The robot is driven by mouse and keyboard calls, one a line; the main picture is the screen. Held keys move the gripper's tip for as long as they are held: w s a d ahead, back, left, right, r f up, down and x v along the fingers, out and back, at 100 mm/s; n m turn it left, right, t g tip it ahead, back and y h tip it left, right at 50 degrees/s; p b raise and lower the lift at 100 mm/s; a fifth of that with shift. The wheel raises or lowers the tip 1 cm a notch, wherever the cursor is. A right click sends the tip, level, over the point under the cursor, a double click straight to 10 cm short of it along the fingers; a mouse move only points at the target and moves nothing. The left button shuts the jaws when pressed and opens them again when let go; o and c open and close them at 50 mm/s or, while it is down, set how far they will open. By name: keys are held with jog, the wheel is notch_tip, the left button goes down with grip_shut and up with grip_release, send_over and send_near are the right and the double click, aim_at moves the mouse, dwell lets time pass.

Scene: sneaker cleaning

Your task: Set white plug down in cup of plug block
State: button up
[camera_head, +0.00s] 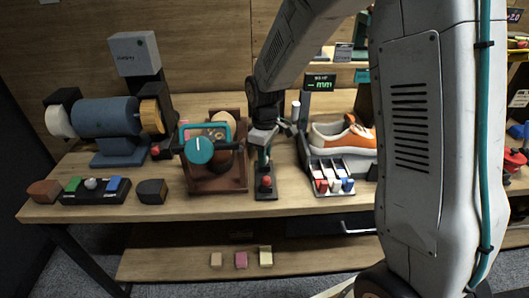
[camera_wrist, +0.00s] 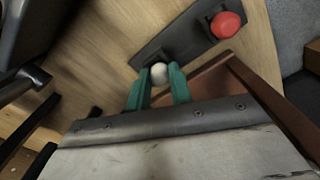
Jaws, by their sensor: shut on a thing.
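The white plug (camera_wrist: 159,72) is a small pale round-topped piece held between the teal fingertips of my gripper (camera_wrist: 160,80). In the head view my gripper (camera_head: 263,155) points down over a narrow dark block (camera_head: 265,196) with a red knob (camera_head: 265,182) near its front. In the wrist view this dark block (camera_wrist: 150,55) lies just past the fingertips, with the red knob (camera_wrist: 226,25) at its far end. The plug shows against the block's near part. Its lower end and any cup under it are hidden, so I cannot tell whether they touch.
A brown wooden tray (camera_head: 231,184) stands close at the left of the block; its wall (camera_wrist: 270,95) shows near my gripper. A rack with coloured switches (camera_head: 333,185) and an orange-white sneaker (camera_head: 343,136) are at the right. A blue bench grinder (camera_head: 105,117) is further left.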

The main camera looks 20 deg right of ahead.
jog(key=shift+f, duration=0.2)
jog(key=o, duration=1)
jog(key=shift+r, duration=0.1)
notch_tip(320, 180, up, 8)
jog(key=shift+f, duration=0.2)
